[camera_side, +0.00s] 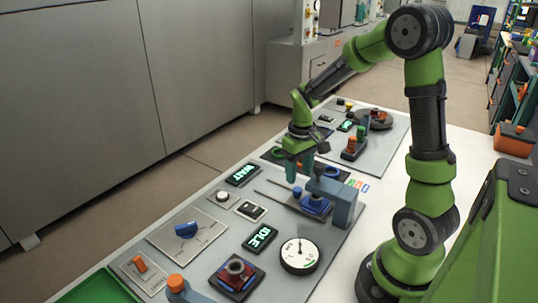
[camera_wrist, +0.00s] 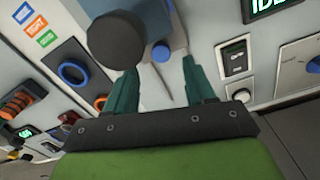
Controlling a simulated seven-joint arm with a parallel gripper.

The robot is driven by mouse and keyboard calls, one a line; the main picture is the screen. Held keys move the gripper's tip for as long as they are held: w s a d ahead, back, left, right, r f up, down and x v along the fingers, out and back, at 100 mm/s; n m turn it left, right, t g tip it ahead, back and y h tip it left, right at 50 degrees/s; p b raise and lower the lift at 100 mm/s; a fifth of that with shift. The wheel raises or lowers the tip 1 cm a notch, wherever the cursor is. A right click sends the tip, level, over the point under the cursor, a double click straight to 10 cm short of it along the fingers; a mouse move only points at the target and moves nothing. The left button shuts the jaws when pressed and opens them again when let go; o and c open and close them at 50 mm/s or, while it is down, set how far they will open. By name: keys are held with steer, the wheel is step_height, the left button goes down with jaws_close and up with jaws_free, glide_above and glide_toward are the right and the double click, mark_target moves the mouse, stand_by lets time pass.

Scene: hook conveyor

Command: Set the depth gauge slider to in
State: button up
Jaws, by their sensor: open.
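What looks like the depth gauge is a grey-blue upright block (camera_side: 344,204) with a blue slider piece (camera_side: 315,207) beside it and thin rails on the panel; I cannot read its setting. In the wrist view a blue round knob (camera_wrist: 161,52) shows ahead of the fingers, with a thin rod beneath it. My gripper (camera_side: 300,174) is open and empty, pointing down above the panel to the upper left of the blue slider. In the wrist view its two teal fingers (camera_wrist: 162,88) stand apart, with the knob beyond the gap. A dark cylinder (camera_wrist: 116,40) partly covers the block.
Near the gauge are a WAIT display (camera_side: 243,175), an IDLE display (camera_side: 260,238), a white dial (camera_side: 299,256), a small rocker switch (camera_side: 250,210) and a blue rotary knob (camera_side: 187,230). White table lies bare at right.

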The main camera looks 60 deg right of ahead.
step_height(320, 180, up, 12)
steer(key=shift+f, duration=0.2)
steer(key=s+a+r+t+y, duration=0.1)
steer(key=s+a+r+t, duration=0.1)
steer(key=a, duration=0.6)
steer(key=s+a+r+m+t+y, duration=0.1)
steer(key=s+a+t, duration=0.4)
steer(key=a, duration=0.3)
steer(key=shift+s+a+r, duration=0.2)
steer(key=shift+s+r, duration=0.2)
steer(key=shift+s, duration=0.4)
